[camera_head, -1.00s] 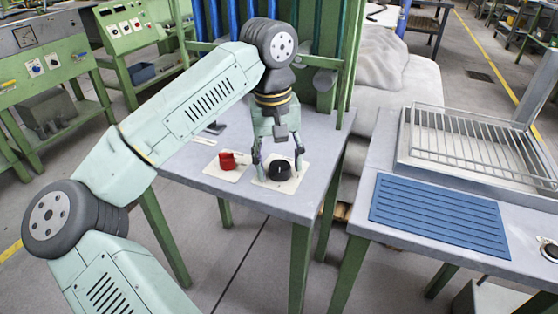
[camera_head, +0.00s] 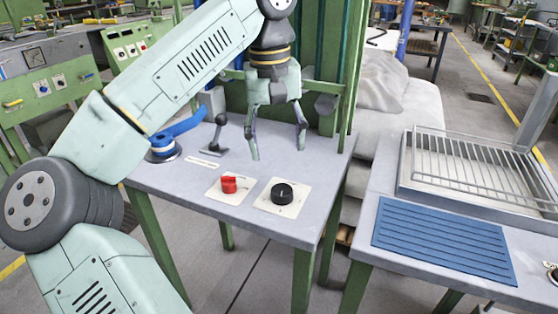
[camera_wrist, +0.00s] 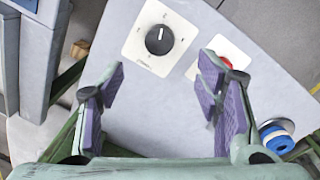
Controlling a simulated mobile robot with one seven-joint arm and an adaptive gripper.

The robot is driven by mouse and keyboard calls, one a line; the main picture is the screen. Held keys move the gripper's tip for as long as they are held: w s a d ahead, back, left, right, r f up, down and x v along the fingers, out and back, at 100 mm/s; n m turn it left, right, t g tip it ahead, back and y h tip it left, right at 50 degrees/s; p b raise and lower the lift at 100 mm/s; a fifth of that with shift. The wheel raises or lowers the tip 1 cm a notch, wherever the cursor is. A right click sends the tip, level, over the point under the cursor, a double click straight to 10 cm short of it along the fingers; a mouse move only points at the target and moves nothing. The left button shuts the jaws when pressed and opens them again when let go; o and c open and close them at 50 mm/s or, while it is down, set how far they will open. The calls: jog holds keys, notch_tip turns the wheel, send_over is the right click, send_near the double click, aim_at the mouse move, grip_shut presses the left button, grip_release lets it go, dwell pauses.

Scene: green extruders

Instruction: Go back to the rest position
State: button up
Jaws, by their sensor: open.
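My gripper (camera_head: 279,143) is open and empty, held above the back part of the small grey table (camera_head: 160,184). In the wrist view its two purple-padded fingers (camera_wrist: 163,98) stand wide apart with bare table top between them. A black knob (camera_head: 282,193) on a white square plate sits near the table's front right, apart from the gripper. It also shows in the wrist view (camera_wrist: 159,40). A red knob (camera_head: 229,184) on its own plate sits to its left. In the wrist view the red knob (camera_wrist: 229,56) is partly hidden behind the right finger.
A blue-and-white round thing (camera_head: 163,146) and a small dark lever (camera_head: 216,138) stand on the table's left and back. Green posts (camera_head: 345,70) rise at the table's back right. A second bench at right holds a blue ribbed mat (camera_head: 440,228) and a wire rack (camera_head: 480,165).

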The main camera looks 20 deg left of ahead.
jog(key=shift+r, duration=0.6)
